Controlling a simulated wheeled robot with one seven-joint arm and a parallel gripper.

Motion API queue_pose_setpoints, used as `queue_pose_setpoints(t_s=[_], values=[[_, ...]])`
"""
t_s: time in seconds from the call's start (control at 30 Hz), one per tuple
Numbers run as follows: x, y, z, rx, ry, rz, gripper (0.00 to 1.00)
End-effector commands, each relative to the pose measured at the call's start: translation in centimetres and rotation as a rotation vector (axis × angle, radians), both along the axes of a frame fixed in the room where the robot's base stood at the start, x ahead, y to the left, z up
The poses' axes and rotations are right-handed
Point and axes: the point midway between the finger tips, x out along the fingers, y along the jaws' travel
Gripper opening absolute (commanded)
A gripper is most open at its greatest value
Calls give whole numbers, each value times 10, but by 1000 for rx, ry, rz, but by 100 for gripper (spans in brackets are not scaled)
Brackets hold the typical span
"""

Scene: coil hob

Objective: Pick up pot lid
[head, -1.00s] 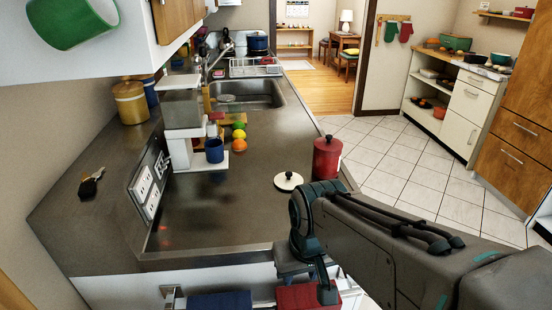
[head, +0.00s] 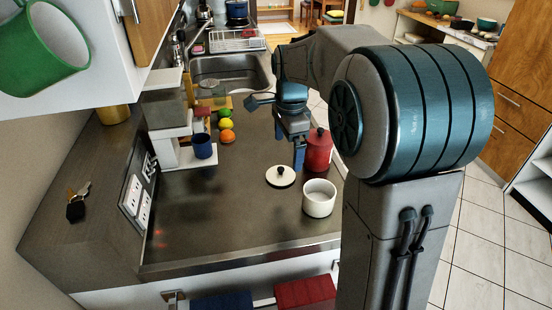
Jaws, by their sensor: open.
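The pot lid (head: 281,176) is a small white disc with a black knob. It lies flat on the dark counter, left of a white pot (head: 319,198) that stands open. A red canister (head: 318,151) with a black knob stands behind the pot. My gripper (head: 298,160) hangs above the counter, pointing down, just behind the lid and left of the red canister. It is open and seems empty, apart from the lid; its fingertips are small in the view.
A coffee machine with a blue mug (head: 203,146) stands at the left, beside several fruits (head: 227,136). The sink (head: 232,75) and a dish rack (head: 236,40) lie farther back. The front middle of the counter (head: 220,220) is clear.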

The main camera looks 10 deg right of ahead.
Motion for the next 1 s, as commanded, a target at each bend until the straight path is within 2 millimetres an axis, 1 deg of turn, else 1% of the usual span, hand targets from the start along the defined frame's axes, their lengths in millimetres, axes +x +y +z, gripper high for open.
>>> queue_pose_setpoints(t_s=[0.03,0.1,0.2,0.3,0.37,0.47,0.7,0.8,1.0], values=[[15,0,6,1,15,-86,100],[31,0,8,2,26,-200,100],[47,0,9,2,38,-323,100],[56,0,9,0,45,-397,100],[59,0,6,0,49,-421,100],[60,0,-5,-1,51,-435,100],[59,0,-53,-1,52,-434,100],[60,0,-67,-1,51,-433,100],[60,0,-81,1,48,-432,100]])
